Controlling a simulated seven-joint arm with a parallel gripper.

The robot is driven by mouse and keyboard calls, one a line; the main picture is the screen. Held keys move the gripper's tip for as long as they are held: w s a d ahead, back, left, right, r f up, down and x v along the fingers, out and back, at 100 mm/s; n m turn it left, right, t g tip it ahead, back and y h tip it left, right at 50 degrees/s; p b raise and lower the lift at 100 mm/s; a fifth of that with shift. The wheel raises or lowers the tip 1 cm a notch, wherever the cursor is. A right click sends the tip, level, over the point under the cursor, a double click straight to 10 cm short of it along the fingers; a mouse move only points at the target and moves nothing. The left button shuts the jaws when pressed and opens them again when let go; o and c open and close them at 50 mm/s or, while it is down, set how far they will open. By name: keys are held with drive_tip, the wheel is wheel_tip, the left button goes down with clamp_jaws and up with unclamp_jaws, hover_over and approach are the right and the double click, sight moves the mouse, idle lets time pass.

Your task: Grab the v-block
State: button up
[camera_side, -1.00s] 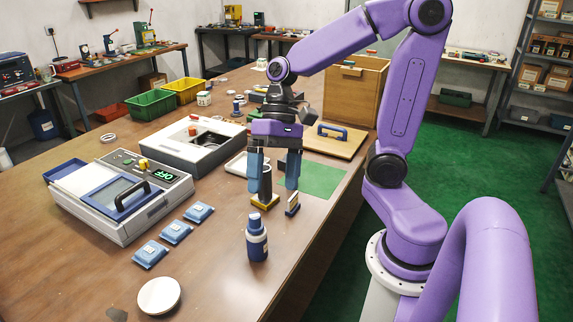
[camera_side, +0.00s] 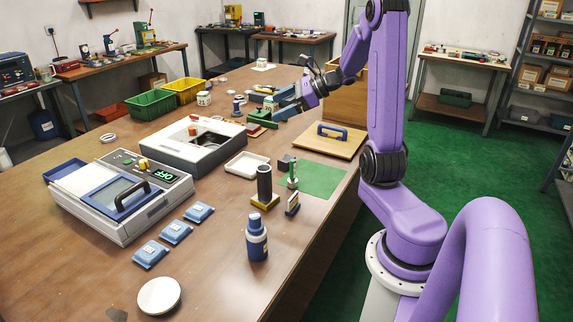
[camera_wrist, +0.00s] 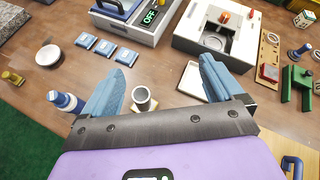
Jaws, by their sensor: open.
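In the side view a small dark grey block (camera_side: 286,162) lies at the back edge of the green mat (camera_side: 322,180). It may be the v-block, but its shape is too small to be sure. A small metal stand (camera_side: 292,177) is just in front of it. My gripper (camera_side: 285,104) is well behind the block, raised and tilted toward the left, near a green vise (camera_side: 262,118). In the wrist view my gripper (camera_wrist: 168,55) has its two blue fingers wide apart with nothing held between them. I cannot make out the block in the wrist view.
A dark cylinder (camera_side: 265,182) on a yellow base and a blue bottle (camera_side: 257,238) stand in front of the mat. A white tray (camera_side: 247,165) is to the left, beside an open-topped machine (camera_side: 193,145). A wooden board with a blue handle (camera_side: 331,130) lies behind the mat.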

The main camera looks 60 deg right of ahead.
drive_tip(key=s+d+f+m+t+h, duration=0.1)
drive_tip(key=s+d+m+h, duration=0.25)
drive_tip(key=d, duration=0.35)
drive_tip(key=s+d+m+t+h, duration=0.1)
drive_tip(key=s+d+m+h, duration=0.2)
drive_tip(key=d+m, duration=0.35)
drive_tip(key=n, duration=0.1)
approach(287, 163)
drive_tip(key=s+d+r, duration=0.2)
drive_tip(key=s, duration=0.1)
drive_tip(key=shift+d+r, duration=0.1)
drive_tip(key=shift+d, duration=0.1)
drive_tip(key=shift+w+f, duration=0.15)
drive_tip(key=shift+f, duration=0.1)
drive_tip(key=x, duration=1.1)
drive_tip(key=shift+w+f, duration=0.1)
drive_tip(key=shift+w, duration=0.2)
drive_tip(key=shift+f+x, duration=0.1)
drive_tip(key=shift+x, duration=1.25)
drive_tip(key=shift+f+x, duration=0.15)
drive_tip(key=shift+x, duration=1.2)
drive_tip(key=shift+s, duration=0.1)
drive_tip(key=shift+c, duration=0.3)
